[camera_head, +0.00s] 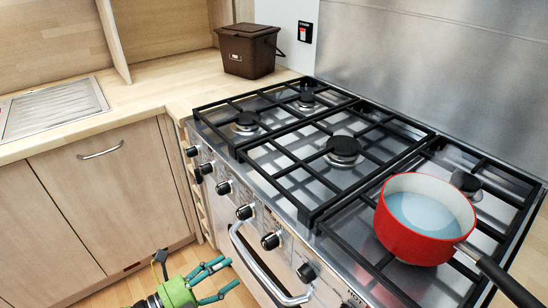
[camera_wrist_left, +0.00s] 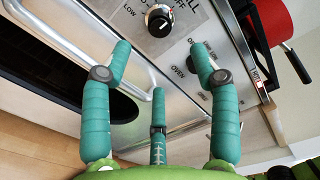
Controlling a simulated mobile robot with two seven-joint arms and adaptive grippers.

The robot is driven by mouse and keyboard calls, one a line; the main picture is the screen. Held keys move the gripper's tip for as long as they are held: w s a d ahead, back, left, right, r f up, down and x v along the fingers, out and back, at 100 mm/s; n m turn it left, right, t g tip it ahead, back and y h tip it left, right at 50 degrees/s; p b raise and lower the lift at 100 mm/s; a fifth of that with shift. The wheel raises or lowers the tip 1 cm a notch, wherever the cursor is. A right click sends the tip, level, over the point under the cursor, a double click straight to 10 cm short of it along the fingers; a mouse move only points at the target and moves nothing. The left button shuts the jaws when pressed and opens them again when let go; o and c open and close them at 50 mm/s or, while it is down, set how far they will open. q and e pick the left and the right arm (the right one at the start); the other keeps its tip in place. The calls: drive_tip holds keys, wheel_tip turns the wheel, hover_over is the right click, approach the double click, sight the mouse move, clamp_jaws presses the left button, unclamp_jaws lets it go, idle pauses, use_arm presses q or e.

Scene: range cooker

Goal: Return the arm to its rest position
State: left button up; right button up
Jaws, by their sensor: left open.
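My left gripper (camera_head: 212,278) is low in front of the range cooker, at the bottom of the head view. Its teal fingers are spread open and empty. In the left wrist view the left gripper (camera_wrist_left: 158,75) faces the cooker front, with its fingers apart near a knob and the oven handle. I cannot tell from these views whether a finger touches the cooker. My right gripper is not in view.
A red pan (camera_head: 415,246) with pale blue contents sits on the right of the hob (camera_head: 290,190), its black handle pointing toward the lower right. The oven handle (camera_head: 262,272) and knobs (camera_head: 245,211) stick out in front. A brown bin (camera_head: 246,52) stands on the worktop (camera_head: 150,98).

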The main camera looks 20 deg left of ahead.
use_arm(q)
drive_tip(key=a+f+n+y+p, duration=0.1)
drive_tip(key=a+f+n+y, duration=0.25)
drive_tip(key=f, duration=0.25)
drive_tip(key=a+f+n+y, duration=0.2)
drive_tip(key=f+n, duration=0.3)
drive_tip(key=f, duration=0.1)
drive_tip(key=s+a+f+n+g+y, duration=0.1)
drive_tip(key=s+f+n+y, duration=0.15)
drive_tip(key=f, duration=0.25)
drive_tip(key=s+a+f+n+g+y+p, duration=0.1)
drive_tip(key=s+f+n+g, duration=0.15)
drive_tip(key=f, duration=0.35)
drive_tip(key=s+a+f+n+g+y, duration=0.1)
drive_tip(key=s+f+n, duration=0.2)
drive_tip(key=f+n, duration=0.15)
drive_tip(key=s+d+f+n+g, duration=0.2)
drive_tip(key=s+f+g, duration=0.1)
drive_tip(key=s, duration=0.5)
drive_tip(key=s+d+f+n+g+p, duration=0.1)
drive_tip(key=s+d+f+n+g, duration=0.1)
drive_tip(key=s+f, duration=0.4)
drive_tip(key=s+d+f+n+g+y+p, duration=0.1)
drive_tip(key=s+d+f+n+g, duration=0.2)
drive_tip(key=s, duration=0.6)
wheel_tip(320, 180, down, 2)
drive_tip(key=shift+s+d+f+n+g, duration=0.25)
drive_tip(key=shift+s+d+n+g, duration=0.1)
drive_tip(key=shift+n, duration=0.15)
